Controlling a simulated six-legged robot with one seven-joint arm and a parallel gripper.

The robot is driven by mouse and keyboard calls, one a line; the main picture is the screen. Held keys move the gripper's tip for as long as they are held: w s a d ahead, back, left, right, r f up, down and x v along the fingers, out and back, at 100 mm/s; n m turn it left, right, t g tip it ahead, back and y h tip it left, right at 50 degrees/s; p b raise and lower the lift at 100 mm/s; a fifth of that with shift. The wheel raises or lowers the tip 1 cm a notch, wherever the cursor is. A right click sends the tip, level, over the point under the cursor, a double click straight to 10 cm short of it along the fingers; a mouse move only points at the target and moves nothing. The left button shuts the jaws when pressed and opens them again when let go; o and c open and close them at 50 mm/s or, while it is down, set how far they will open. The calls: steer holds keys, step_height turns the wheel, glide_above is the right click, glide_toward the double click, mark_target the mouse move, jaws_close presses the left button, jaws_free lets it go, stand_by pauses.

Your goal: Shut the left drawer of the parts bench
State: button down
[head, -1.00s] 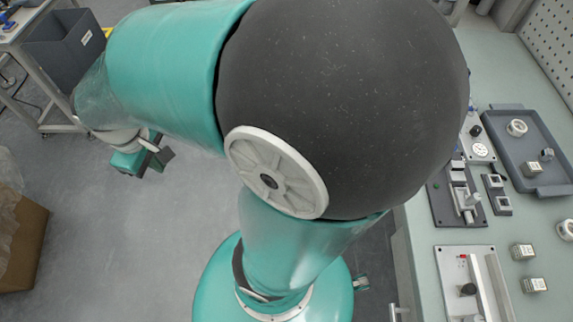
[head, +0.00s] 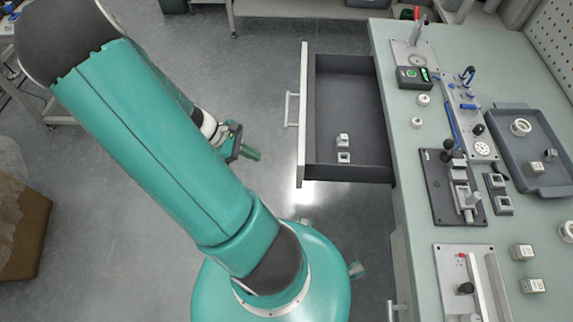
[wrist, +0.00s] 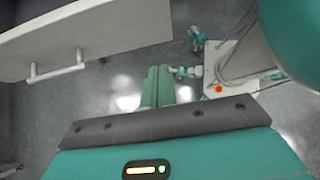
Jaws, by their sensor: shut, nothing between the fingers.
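The left drawer (head: 303,125) of the parts bench stands pulled out, with its white front and bar handle (head: 289,108) facing my side. Two small grey square parts lie inside it near one corner. My gripper (head: 250,153) is shut and empty, to the left of the drawer front and apart from it. In the wrist view the closed green fingers (wrist: 158,86) point over bare floor. The drawer front (wrist: 110,32) shows at the upper left there, with its handle (wrist: 55,71) beside it.
The parts bench (head: 390,45) carries fixtures, a grey tray (head: 495,125) and several small parts. Another handle (head: 392,310) shows low on the bench side. A brown box (head: 25,235) stands at far left. The floor between my gripper and the drawer looks clear.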

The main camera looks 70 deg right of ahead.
steer(key=s+r+x, duration=0.2)
steer(key=x, duration=0.9)
steer(key=shift+d, duration=0.2)
steer(key=shift+d, duration=0.1)
